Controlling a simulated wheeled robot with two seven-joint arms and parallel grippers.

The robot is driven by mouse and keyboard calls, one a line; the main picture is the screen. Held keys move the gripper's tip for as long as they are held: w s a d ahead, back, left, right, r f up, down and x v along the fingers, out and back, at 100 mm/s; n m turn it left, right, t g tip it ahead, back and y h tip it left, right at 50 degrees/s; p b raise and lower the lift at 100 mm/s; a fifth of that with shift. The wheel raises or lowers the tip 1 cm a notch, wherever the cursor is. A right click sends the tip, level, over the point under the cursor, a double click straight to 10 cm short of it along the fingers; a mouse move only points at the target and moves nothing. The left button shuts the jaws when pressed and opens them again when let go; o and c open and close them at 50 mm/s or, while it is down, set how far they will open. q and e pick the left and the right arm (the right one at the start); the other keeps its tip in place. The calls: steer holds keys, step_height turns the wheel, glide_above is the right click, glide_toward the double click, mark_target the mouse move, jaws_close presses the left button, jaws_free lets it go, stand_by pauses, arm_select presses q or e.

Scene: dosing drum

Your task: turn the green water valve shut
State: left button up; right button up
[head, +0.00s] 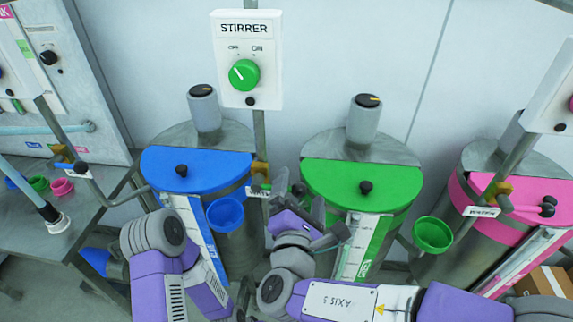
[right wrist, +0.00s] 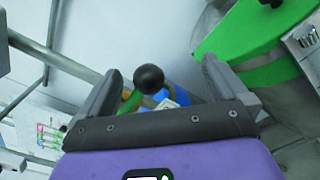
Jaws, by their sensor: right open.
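The green water valve shows best in the right wrist view as a green lever (right wrist: 131,101) with a black ball knob (right wrist: 149,78) on its end. The knob appears between the two fingers of my right gripper (right wrist: 152,88), which is open; I cannot tell whether either finger touches it. In the head view, my right gripper (head: 299,200) is between the blue and green drums, beside the brass valve body (head: 260,170) and its partly covered white label (head: 257,191). There the gripper mostly hides the lever. My left gripper is not in view; only left arm links show.
A blue-lidded drum (head: 190,175), a green-lidded drum (head: 365,182) and a pink-lidded drum (head: 490,215) stand close together. A blue cup (head: 226,214) and a green cup (head: 433,235) project in front. A stirrer switch box (head: 247,60) is mounted above the valve pipe.

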steer(key=shift+a+r, duration=0.3)
steer(key=shift+a, duration=0.05)
steer(key=s+b, duration=0.1)
steer(key=s, duration=0.8)
steer(key=shift+a+f, duration=0.1)
stand_by(0.4)
